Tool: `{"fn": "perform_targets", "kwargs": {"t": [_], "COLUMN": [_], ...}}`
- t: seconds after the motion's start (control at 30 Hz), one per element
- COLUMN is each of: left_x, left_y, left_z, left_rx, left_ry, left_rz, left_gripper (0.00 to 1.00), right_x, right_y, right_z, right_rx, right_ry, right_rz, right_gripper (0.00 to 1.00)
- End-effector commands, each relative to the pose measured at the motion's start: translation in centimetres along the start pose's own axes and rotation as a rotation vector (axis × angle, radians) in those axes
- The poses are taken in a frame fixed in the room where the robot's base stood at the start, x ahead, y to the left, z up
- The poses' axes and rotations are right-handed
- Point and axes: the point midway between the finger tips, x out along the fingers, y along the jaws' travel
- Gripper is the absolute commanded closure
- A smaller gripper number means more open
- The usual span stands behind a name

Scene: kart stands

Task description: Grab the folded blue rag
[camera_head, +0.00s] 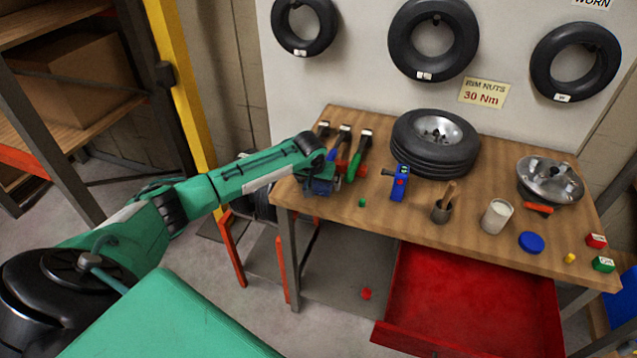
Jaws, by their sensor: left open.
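My left arm reaches in from the left to the left end of the wooden workbench (340,213). My left gripper (322,172) is at that end, open, pointing down. A dark blue patch, seemingly the folded blue rag (318,187), shows right below it near the bench's left edge. The gripper and wrist cover part of it, and I cannot tell whether the fingers touch it. My right gripper is not in view.
Colored-handled tools (358,156) lie just behind my left gripper. A red drawer (470,300) hangs open below.

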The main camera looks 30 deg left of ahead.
Motion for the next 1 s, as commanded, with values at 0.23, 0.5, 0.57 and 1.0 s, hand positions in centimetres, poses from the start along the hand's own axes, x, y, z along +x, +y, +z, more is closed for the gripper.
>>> {"fn": "perform_targets", "kwargs": {"t": [0.23,0.5,0.57,1.0], "left_x": [0.4,0.4,0.4,0.5], "left_y": [0.0,0.0,0.0,0.0], "left_z": [0.0,0.0,0.0,0.0], "left_rx": [0.001,0.0,0.0,0.0], "left_ry": [0.001,0.001,0.001,0.002], "left_rz": [-0.001,-0.001,0.0,0.001], "left_gripper": [0.0,0.41,0.41,0.41], "right_x": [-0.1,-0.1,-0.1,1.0], "right_y": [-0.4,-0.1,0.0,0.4], "right_z": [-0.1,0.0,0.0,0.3], "right_rx": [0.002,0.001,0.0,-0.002], "right_ry": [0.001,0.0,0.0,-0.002], "right_rz": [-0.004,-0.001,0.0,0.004], "right_gripper": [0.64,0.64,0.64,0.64]}}
